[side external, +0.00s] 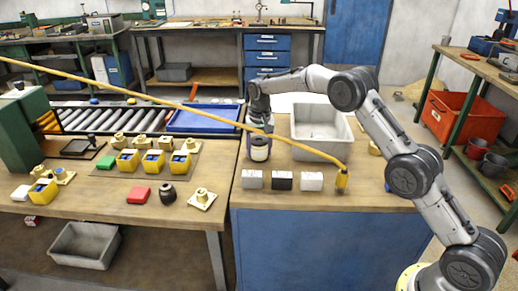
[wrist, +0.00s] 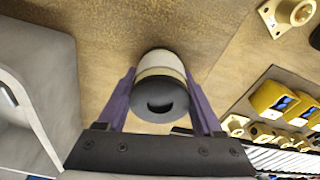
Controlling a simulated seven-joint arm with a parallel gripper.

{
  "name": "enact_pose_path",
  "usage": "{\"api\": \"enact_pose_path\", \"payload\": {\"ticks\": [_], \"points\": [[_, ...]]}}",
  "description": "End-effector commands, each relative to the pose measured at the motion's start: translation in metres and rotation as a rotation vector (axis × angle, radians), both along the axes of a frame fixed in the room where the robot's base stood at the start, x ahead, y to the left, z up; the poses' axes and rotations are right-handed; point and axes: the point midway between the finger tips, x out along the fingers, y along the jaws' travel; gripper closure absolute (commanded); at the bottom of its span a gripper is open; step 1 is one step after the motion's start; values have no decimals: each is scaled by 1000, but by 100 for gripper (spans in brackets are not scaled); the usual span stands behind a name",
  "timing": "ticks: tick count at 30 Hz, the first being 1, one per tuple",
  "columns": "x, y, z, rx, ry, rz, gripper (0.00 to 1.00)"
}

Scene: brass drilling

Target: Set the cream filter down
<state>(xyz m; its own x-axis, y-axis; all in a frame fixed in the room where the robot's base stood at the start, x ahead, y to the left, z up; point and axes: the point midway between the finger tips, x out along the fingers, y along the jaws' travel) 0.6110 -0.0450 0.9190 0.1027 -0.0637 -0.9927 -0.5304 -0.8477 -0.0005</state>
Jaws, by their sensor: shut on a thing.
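The cream filter (side external: 260,153) is a short cylinder, cream with dark parts, upright near the left edge of the blue-fronted bench (side external: 340,200). It also shows in the wrist view (wrist: 160,62), with a dark grey cap facing the camera. My gripper (side external: 258,143) is shut on it from above. In the wrist view, the purple fingers of my gripper (wrist: 160,85) stand on both sides of the filter. The bench top lies just beyond its cream end; I cannot tell whether it touches the wood.
A grey bin (side external: 322,132) stands right of the filter. White and dark blocks (side external: 282,181) sit in front of it. A yellow hose (side external: 150,96) crosses the side view and ends at a yellow fitting (side external: 341,180). Yellow fixtures (side external: 128,161) stand on the left bench.

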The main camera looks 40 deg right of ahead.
Motion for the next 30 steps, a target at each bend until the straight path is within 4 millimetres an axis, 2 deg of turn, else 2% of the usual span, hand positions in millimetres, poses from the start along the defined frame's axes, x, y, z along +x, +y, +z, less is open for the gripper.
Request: {"api": "enact_pose_path", "payload": {"ticks": [3, 4, 8, 16, 20, 23, 30], "points": [[0, 0, -3, 0, 0, 0, 90], [0, 0, -3, 0, 0, 0, 27], [0, 0, -3, 0, 0, 0, 4], [0, 0, -2, 0, 0, 0, 2], [0, 0, 4, 0, -1, 0, 2], [-1, 1, 17, 0, -4, 0, 2], [-6, 4, 66, 0, -4, 0, 2]]}}
